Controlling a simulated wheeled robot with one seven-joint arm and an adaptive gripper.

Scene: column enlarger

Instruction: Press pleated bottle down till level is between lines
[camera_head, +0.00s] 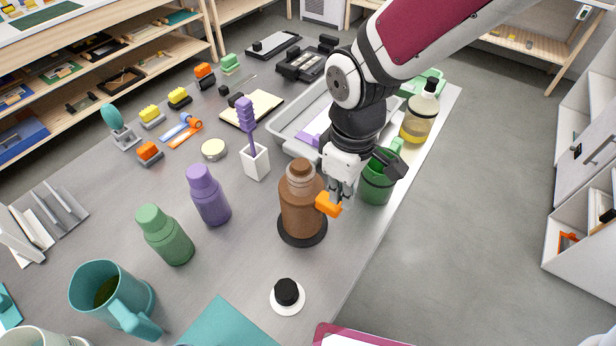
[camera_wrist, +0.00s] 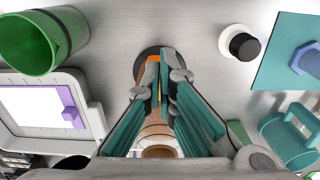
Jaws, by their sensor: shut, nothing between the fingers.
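The brown pleated bottle (camera_head: 301,205), with a clear ringed neck, stands upright on a round black base (camera_head: 303,239) near the right edge of the table. In the wrist view part of the bottle (camera_wrist: 157,133) shows between my finger linkages. My gripper (camera_head: 337,196) points down just right of the bottle, its fingertips together and empty. An orange block (camera_head: 328,205) sits by the fingertips at the bottle's right side; I cannot tell whether they touch. The closed fingertips (camera_wrist: 160,65) show in the wrist view. I cannot make out the liquid level or lines.
A green jug (camera_head: 377,181) stands close behind my gripper. A black-capped white disc (camera_head: 287,297) lies in front of the bottle. Purple (camera_head: 209,196) and green (camera_head: 166,236) bottles stand to the left. A grey tray (camera_head: 283,128) lies behind.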

